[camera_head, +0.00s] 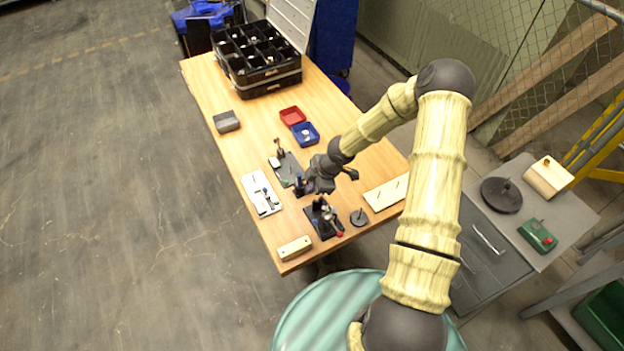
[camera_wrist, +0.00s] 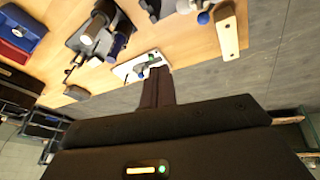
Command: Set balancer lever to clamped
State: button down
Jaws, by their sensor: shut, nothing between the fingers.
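My gripper (camera_head: 303,187) is over the front part of the wooden table, between two dark fixtures. In the wrist view its dark fingers (camera_wrist: 156,72) are together with nothing between them, their tips overlapping a white plate with green and blue parts (camera_wrist: 128,71). That white plate (camera_head: 256,182) lies left of the gripper in the head view. One dark fixture with an upright post (camera_head: 284,163) is behind the gripper; another with a red-tipped part (camera_head: 325,222) is in front. I cannot tell which part is the balancer lever, or its setting. Contact with the gripper is unclear.
A pale block (camera_head: 294,248) lies at the table's front edge. A cream plate (camera_head: 386,193) and a small dark disc with a pin (camera_head: 359,217) are to the right. Red (camera_head: 292,116) and blue (camera_head: 306,134) trays and a black compartment case (camera_head: 258,57) stand farther back.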

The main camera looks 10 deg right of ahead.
jog(key=shift+w+r, duration=0.25)
jog(key=shift+r, duration=0.15)
jog(key=s+d+r+m+h+b, duration=0.1)
jog(key=s+d+r+m+h, duration=0.1)
jog(key=s+r+m, duration=0.7)
jog(key=s+d+r+m+h+b, duration=0.1)
jog(key=s+r+m, duration=0.8)
jog(key=r, duration=0.4)
jog(key=shift+s+d+t+h+b, duration=0.3)
jog(key=shift+s+d+h+b, duration=0.1)
jog(key=shift+s, duration=0.3)
jog(key=shift+r, duration=0.1)
jog(key=shift+d, duration=0.1)
